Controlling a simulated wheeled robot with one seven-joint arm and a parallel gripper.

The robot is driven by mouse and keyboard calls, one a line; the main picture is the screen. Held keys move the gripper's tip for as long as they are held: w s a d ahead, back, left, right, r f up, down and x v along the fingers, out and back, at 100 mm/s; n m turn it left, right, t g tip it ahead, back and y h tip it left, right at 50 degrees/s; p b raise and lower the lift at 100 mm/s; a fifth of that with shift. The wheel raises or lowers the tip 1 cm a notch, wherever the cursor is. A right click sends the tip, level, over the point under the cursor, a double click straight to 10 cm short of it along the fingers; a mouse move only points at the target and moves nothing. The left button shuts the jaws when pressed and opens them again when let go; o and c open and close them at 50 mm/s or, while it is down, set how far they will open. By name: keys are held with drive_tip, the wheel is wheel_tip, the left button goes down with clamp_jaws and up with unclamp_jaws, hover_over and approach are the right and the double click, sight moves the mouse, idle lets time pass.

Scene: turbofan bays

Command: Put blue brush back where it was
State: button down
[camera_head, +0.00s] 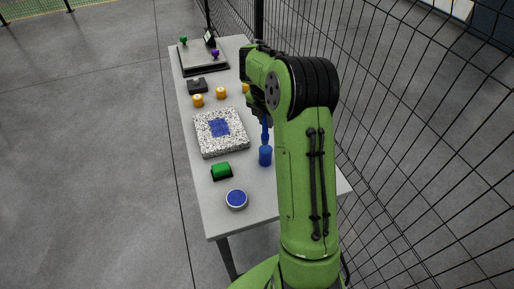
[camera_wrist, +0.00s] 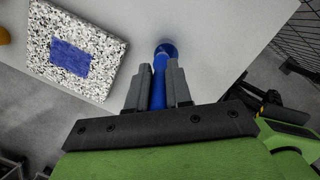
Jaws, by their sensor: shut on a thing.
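My gripper (camera_wrist: 158,82) is shut on the blue brush, over the right side of the table. The slim blue brush (camera_head: 265,134) points down from the fingers in the head view and runs between both fingers in the wrist view (camera_wrist: 159,93). Directly below it in the head view is a wider blue cylinder (camera_head: 265,157), whose rounded blue end shows past the fingertips in the wrist view (camera_wrist: 166,48). I cannot tell whether the brush is inside this cylinder or only above it. My arm hides part of the gripper in the head view.
A speckled slab (camera_head: 206,144) with a blue square lies left of the brush. Yellow pieces (camera_head: 221,93) stand farther back. A mesh fence (camera_head: 400,150) runs along the right.

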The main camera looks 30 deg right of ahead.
sight(267, 139)
drive_tip(key=f, duration=0.6)
drive_tip(key=f+b, duration=0.1)
drive_tip(key=f, duration=0.2)
drive_tip(key=shift+s+f, duration=0.15)
drive_tip(key=shift+s, duration=0.15)
drive_tip(key=c, duration=1.5)
unclamp_jaws()
drive_tip(key=shift+f, duration=0.1)
drive_tip(key=o, duration=0.4)
drive_tip(key=shift+o, duration=0.2)
